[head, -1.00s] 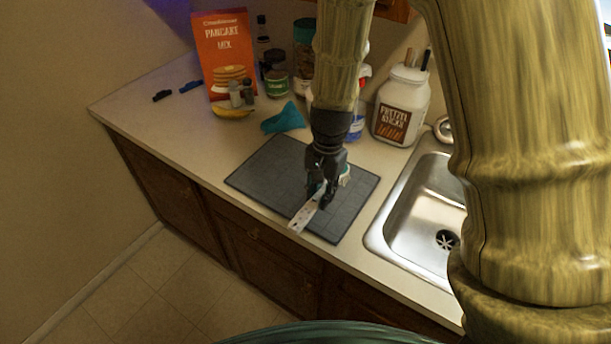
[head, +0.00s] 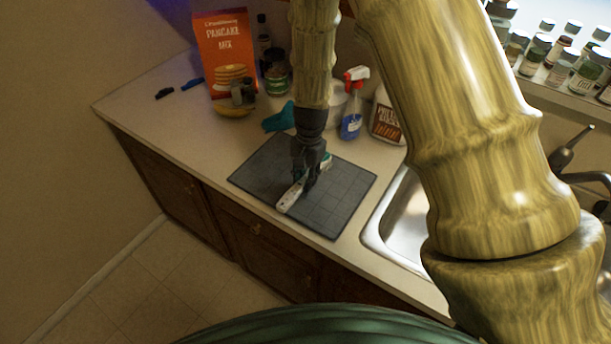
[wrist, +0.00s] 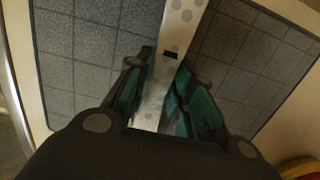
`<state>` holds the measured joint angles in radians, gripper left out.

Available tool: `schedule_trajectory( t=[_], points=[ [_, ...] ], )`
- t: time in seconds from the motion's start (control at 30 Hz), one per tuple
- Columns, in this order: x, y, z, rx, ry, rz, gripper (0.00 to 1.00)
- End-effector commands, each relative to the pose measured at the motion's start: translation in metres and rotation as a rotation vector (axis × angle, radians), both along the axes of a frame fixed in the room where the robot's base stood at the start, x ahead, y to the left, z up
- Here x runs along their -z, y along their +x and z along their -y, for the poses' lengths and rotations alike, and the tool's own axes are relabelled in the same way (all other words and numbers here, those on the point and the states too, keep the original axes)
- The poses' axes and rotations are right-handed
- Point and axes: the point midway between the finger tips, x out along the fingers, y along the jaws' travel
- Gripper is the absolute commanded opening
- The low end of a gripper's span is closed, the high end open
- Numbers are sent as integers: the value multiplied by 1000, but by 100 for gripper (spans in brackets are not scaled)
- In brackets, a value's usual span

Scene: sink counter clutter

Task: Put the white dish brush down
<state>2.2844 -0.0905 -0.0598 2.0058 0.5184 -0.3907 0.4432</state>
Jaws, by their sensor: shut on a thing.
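The white dish brush (head: 290,197) is in my gripper (head: 303,181), over the dark grey mat (head: 340,207) on the counter. Its pale handle, with grey spots, sticks out toward the front edge of the mat. A bit of white and green shows behind the fingers in the head view. In the wrist view my gripper (wrist: 155,100) is shut on the brush handle (wrist: 178,30), with a finger on each side. The mat (wrist: 75,55) lies beneath it. I cannot tell whether the brush touches the mat.
The sink (head: 396,222) lies right of the mat. The counter left of the mat (head: 180,125) is mostly clear.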

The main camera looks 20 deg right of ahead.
Motion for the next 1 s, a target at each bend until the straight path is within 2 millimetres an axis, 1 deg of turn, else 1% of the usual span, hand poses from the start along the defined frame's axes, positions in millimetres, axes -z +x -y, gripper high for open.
schedule_trajectory(
  t=[0.13, 0.5, 0.53, 0.63, 0.67, 1.0],
  points=[
    [5, 0, 0, -1, -1, -1, 4],
    [9, 0, 0, -1, 0, 0, 4],
    [9, 0, 0, -1, 0, 0, 25],
    [8, 0, 0, -1, 0, 0, 43],
    [8, 0, 0, -1, 0, 0, 45],
    [6, 0, 0, -1, 0, 0, 45]
  ],
)
